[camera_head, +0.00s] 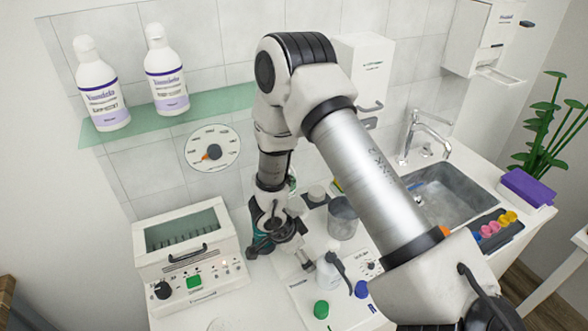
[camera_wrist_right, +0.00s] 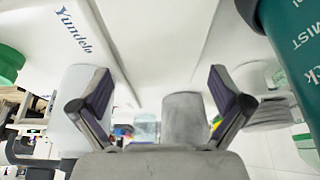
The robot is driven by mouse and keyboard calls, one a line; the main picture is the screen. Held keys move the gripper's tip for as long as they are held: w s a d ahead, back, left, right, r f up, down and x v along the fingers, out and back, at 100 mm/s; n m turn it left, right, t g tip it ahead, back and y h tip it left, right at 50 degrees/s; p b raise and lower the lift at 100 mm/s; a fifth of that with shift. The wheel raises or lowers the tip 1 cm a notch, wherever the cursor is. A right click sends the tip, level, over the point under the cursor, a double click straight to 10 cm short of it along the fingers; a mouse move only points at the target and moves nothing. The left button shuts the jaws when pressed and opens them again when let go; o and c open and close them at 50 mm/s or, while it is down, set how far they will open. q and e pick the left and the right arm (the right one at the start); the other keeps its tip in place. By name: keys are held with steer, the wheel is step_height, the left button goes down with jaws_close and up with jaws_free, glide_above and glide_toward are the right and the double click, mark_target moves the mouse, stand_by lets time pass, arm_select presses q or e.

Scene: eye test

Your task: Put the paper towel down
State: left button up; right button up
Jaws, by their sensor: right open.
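I cannot make out a paper towel in either view. My right arm comes in from the right in the head view and bends down to the counter. My right gripper (camera_head: 282,257) is low over the counter, between the white oven-like box and the grey cup (camera_head: 342,218). In the right wrist view its two dark fingers (camera_wrist_right: 165,97) stand wide apart, with no towel between them. A grey cylinder (camera_wrist_right: 185,120) shows beyond the palm edge between the fingers; I cannot tell what it is. My left gripper is in neither view.
The white box with a window (camera_head: 193,250) stands left. A white device with green and blue caps (camera_head: 321,309) is at front. A sink (camera_head: 440,190) lies right. Two bottles (camera_head: 167,80) stand on a glass shelf (camera_head: 215,103). A teal bottle (camera_wrist_right: 295,45) is close in the right wrist view.

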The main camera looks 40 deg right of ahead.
steer(key=shift+w+d+f, duration=0.1)
steer(key=shift+d+f, duration=0.15)
steer(key=shift+f, duration=0.25)
steer(key=shift+a+r, duration=0.1)
steer(key=c, duration=0.8)
steer(key=shift+c, duration=0.3)
steer(key=shift+r, duration=0.1)
